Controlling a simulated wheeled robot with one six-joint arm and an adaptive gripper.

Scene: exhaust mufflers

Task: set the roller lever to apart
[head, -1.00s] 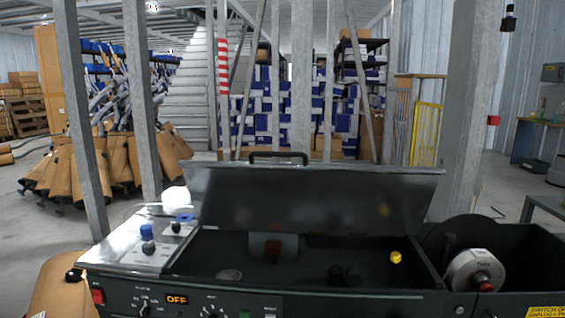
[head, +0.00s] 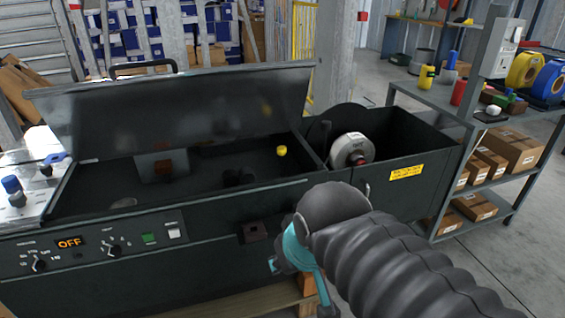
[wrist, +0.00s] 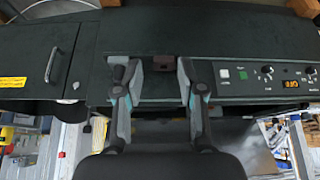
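A black machine (head: 190,225) with a raised lid fills the left and middle of the head view. A small dark reddish-brown block (head: 255,232) juts from its front, right of the white button; I cannot tell whether it is the roller lever. My gripper (wrist: 156,68) is open in the wrist view, its fingers apart in front of the machine's front. The block shows between the fingertips in the wrist view (wrist: 162,63), apparently unheld. In the head view my wrist hides much of the gripper. No marking for "apart" is readable.
The panel has an OFF display (head: 70,243), knobs, a green button (head: 149,239) and a white button (head: 174,232). A yellow knob (head: 281,151) sits inside the machine. A white roll (head: 351,147) lies in the right bin. A grey shelf (head: 490,130) with boxes stands at right.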

